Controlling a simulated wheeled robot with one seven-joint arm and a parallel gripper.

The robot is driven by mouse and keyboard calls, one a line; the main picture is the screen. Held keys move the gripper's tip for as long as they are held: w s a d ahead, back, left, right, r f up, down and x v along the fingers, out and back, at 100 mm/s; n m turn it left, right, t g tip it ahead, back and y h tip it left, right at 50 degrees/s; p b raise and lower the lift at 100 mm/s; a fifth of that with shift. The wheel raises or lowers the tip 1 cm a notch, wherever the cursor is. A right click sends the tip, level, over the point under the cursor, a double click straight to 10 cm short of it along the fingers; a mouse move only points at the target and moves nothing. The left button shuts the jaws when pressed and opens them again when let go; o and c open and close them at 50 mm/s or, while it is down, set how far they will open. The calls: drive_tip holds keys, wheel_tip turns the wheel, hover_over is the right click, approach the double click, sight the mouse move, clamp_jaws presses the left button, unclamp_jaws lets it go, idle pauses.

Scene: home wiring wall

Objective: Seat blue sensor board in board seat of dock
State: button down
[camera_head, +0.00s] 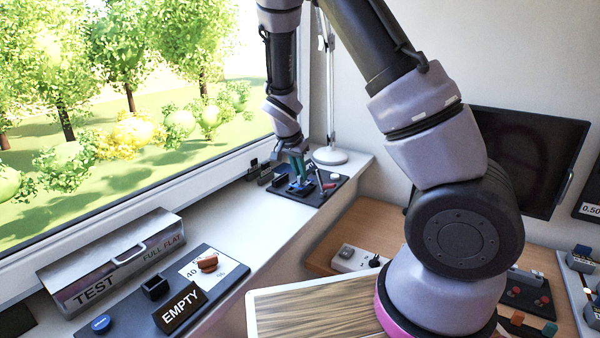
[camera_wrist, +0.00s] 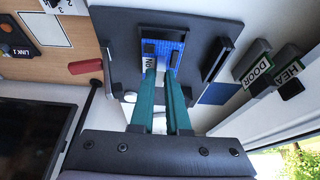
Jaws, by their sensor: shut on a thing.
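The blue sensor board (camera_wrist: 164,48) lies at the tips of my gripper (camera_wrist: 162,72), whose two green fingers are shut on it. A small black block with white lettering (camera_wrist: 148,62) is beside the left fingertip. The board is over or within a dark raised frame, the board seat (camera_wrist: 181,34), on the dark dock plate (camera_wrist: 112,40). I cannot tell whether the board is fully down or level. In the head view, my gripper (camera_head: 300,168) points down at the dock (camera_head: 326,190) on the far windowsill. The blue board (camera_head: 297,187) shows small beneath it.
A lamp (camera_head: 330,155) stands behind the dock. A TEST box (camera_head: 110,265) and an EMPTY sign (camera_head: 180,307) are nearer.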

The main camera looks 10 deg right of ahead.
drive_tip(key=shift+f, duration=0.95)
drive_tip(key=c, duration=0.8)
unclamp_jaws()
drive_tip(key=v, duration=1)
drive_tip(key=shift+s+r, duration=0.15)
drive_tip(key=shift+r, duration=0.25)
drive_tip(key=s+d+r+n+t+y, duration=0.1)
drive_tip(key=s+d+r, duration=0.2)
drive_tip(key=s+r, duration=0.4)
drive_tip(key=s+d+r+n+t+y, duration=0.1)
drive_tip(key=s+d+r+n+y, duration=0.1)
drive_tip(key=s+r, duration=0.5)
drive_tip(key=s+d+r+n+t+y, duration=0.1)
drive_tip(key=s+d+r+t+y, duration=0.1)
drive_tip(key=s+d+r, duration=0.2)
drive_tip(key=shift+s+r+n, duration=0.4)
drive_tip(key=shift+s+r, duration=1.45)
drive_tip(key=shift+r, duration=0.1)
